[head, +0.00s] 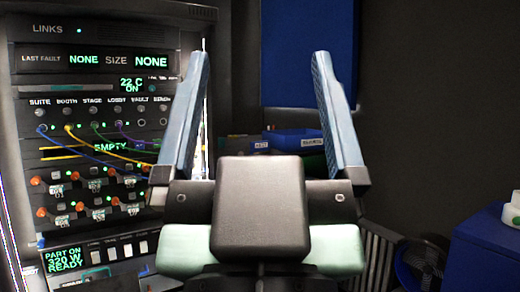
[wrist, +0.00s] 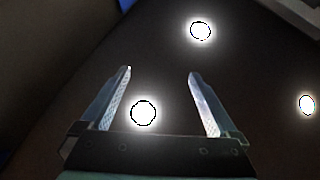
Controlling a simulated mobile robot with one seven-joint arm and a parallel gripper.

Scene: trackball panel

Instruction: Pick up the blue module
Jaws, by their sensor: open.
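My gripper (head: 262,60) fills the middle of the head view, with its fingers pointing up, wide apart and nothing between them. In the wrist view my gripper (wrist: 160,73) is also open and empty, facing a dark surface with bright round lights. I cannot pick out a blue module for certain in either view. An equipment rack (head: 98,30) stands at the left in the head view, with a slot marked EMPTY (head: 115,147) and several units with orange knobs below it. My gripper is apart from the rack and hides part of its right side.
Blue bins (head: 295,140) sit behind my gripper, partly hidden. A blue panel (head: 308,40) hangs on the back wall. At the right are a blue cabinet (head: 490,250) and a round fan (head: 420,262). Coloured cables (head: 85,133) droop across the rack's front. The upper right looks clear.

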